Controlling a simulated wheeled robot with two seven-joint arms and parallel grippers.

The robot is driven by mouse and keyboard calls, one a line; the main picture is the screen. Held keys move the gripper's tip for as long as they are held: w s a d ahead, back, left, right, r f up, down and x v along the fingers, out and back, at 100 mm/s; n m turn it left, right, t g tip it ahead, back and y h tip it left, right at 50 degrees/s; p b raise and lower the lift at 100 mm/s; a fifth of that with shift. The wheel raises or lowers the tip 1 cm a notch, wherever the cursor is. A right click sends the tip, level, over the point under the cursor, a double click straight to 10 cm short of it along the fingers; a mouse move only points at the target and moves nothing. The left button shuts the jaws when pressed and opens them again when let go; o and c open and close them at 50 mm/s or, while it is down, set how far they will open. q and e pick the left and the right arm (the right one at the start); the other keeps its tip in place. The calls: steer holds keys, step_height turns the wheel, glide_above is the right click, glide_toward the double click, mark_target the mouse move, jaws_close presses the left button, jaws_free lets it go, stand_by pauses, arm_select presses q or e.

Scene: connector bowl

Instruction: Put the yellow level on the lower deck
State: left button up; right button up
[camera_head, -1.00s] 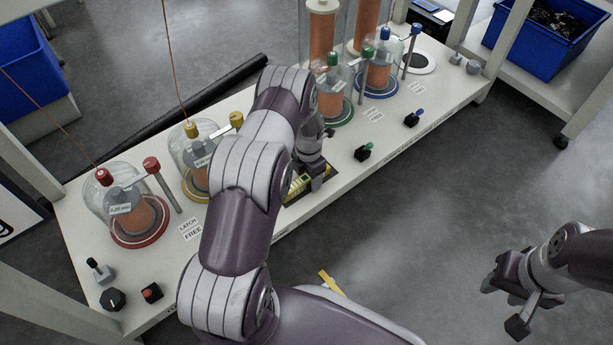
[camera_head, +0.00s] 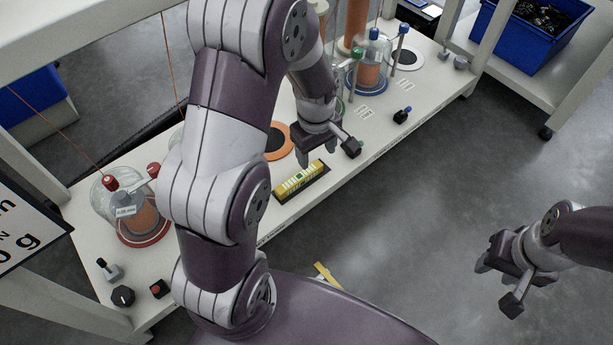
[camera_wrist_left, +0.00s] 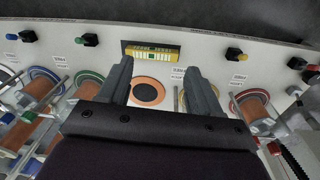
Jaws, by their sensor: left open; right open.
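The yellow level (camera_head: 300,178) lies on a dark base near the front edge of the white deck (camera_head: 345,158). It also shows in the left wrist view (camera_wrist_left: 151,52), beyond my fingertips. My left gripper (camera_head: 318,158) is open and empty, raised just behind and above the level in the head view. In the left wrist view its two fingers (camera_wrist_left: 160,80) point toward the level, apart from it. My right gripper (camera_head: 492,282) is open and empty over the floor at the right. I cannot tell a lower deck from these views.
Glass jars with copper coils stand along the deck, with a red-ringed one (camera_head: 140,222) at left and a blue-ringed one (camera_head: 368,72) at the back. An orange ring (camera_head: 277,140) lies behind the level. Blue bin (camera_head: 536,38) stands at right.

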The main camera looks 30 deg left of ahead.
arm_select(q)
steer(key=s+d+r+m, duration=0.1)
steer(key=s+r+m, duration=0.1)
steer(key=s+m, duration=0.3)
steer(key=s+d+r+m, duration=0.2)
steer(key=s+m, duration=0.3)
steer(key=m, duration=0.2)
steer(key=shift+s+d+r+m, duration=0.2)
steer(key=shift+s+d+m, duration=0.1)
steer(key=shift+s, duration=0.1)
